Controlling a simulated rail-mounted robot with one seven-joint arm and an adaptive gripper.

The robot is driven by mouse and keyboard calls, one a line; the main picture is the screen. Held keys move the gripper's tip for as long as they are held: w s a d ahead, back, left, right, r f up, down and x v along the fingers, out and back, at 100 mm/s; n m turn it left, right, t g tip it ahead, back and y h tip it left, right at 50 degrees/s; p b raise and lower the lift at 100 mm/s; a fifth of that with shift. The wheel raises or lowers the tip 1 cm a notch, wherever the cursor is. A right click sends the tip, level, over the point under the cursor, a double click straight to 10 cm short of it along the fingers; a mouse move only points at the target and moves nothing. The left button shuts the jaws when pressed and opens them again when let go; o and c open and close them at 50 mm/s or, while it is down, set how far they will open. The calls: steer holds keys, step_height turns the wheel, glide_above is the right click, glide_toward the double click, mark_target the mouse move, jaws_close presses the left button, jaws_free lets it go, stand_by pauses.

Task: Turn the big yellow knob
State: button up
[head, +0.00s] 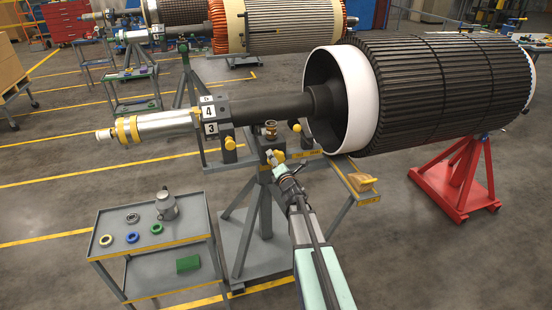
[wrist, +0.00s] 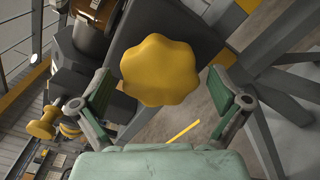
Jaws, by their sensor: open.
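The big yellow knob (wrist: 160,70) has a scalloped edge and faces the wrist camera. It sits between and beyond my gripper's two green fingers. My gripper (wrist: 165,100) is open, one finger on each side of the knob, with visible gaps and no clear contact. In the head view my gripper (head: 278,168) is at the stand below the dark rotor shaft, close to a yellow knob (head: 276,156) that it partly covers. The knob's mounting is hidden behind it.
A smaller yellow knob (wrist: 42,130) is at the left of the wrist view. The rotor (head: 440,90) lies above my arm, on a red stand (head: 455,185) at right. A grey cart (head: 150,245) with rings and a metal jug stands left. A wooden block (head: 362,181) lies on a side shelf.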

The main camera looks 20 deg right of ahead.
steer(key=shift+w, duration=0.25)
steer(key=c, duration=1.2)
steer(key=shift+o, duration=0.2)
steer(key=shift+m, duration=0.3)
